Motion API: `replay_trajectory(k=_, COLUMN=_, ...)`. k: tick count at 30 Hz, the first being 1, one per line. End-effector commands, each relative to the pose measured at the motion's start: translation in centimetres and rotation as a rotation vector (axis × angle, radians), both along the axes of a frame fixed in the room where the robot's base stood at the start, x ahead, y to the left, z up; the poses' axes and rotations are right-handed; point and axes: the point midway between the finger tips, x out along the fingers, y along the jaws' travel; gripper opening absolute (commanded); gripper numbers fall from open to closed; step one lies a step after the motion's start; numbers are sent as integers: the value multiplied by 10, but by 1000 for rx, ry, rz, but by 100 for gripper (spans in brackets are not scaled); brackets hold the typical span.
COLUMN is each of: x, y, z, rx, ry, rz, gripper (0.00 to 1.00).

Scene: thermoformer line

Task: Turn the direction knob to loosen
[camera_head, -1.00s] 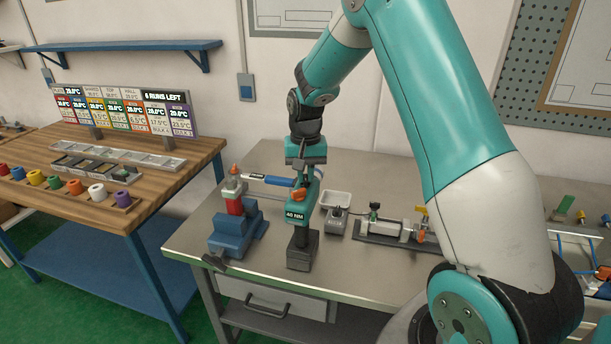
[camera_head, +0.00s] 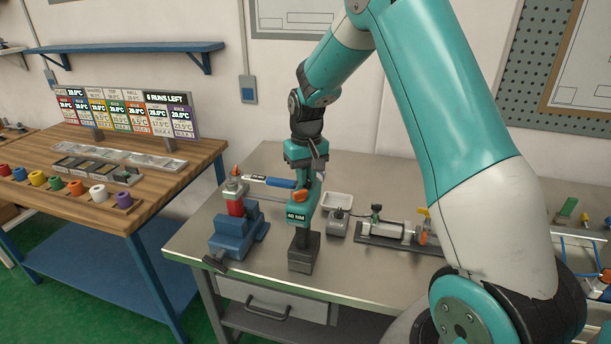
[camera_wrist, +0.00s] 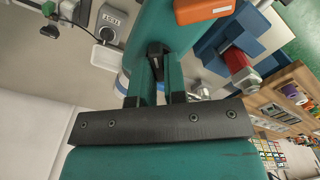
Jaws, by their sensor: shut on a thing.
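The teal nutrunner (camera_head: 300,212) with a "40 NM" label stands upright over the steel bench, its dark grey base (camera_head: 303,255) at or very near the bench top. My gripper (camera_head: 304,178) is above it, shut on its upper part. In the wrist view the two fingers (camera_wrist: 157,75) close on a part of the teal tool body (camera_wrist: 165,30). An orange piece (camera_head: 299,196), which looks like the direction knob, sits on the tool's upper side. An orange block also shows at the top of the wrist view (camera_wrist: 203,10). Its turn setting cannot be read.
A blue vise (camera_head: 234,232) holding a red part (camera_head: 235,207) stands just left of the tool. A white tray (camera_head: 337,201), a small grey box (camera_head: 338,226) and a clamped valve fixture (camera_head: 392,232) are to the right. The bench's front right is clear.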

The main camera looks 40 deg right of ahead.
Motion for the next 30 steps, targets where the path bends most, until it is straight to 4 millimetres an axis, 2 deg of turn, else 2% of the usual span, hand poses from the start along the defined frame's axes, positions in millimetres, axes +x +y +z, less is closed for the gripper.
replay_trajectory(k=4, x=0, y=0, z=1, rx=0, ry=0, rz=-1, gripper=0)
replay_trajectory(k=5, x=0, y=0, z=1, rx=0, ry=0, rz=-1, gripper=17)
replay_trajectory(k=6, x=0, y=0, z=1, rx=0, ry=0, rz=-1, gripper=26)
replay_trajectory(k=8, x=0, y=0, z=1, rx=0, ry=0, rz=-1, gripper=38)
replay_trajectory(k=16, x=0, y=0, z=1, rx=0, ry=-1, rz=-2, gripper=38)
replay_trajectory(k=20, x=1, y=0, z=8, rx=-1, ry=-4, rz=-2, gripper=38)
replay_trajectory(k=23, x=1, y=-1, z=24, rx=-1, ry=-7, rz=-2, gripper=38)
replay_trajectory(k=30, x=0, y=-1, z=83, rx=-2, ry=-8, rz=-2, gripper=38)
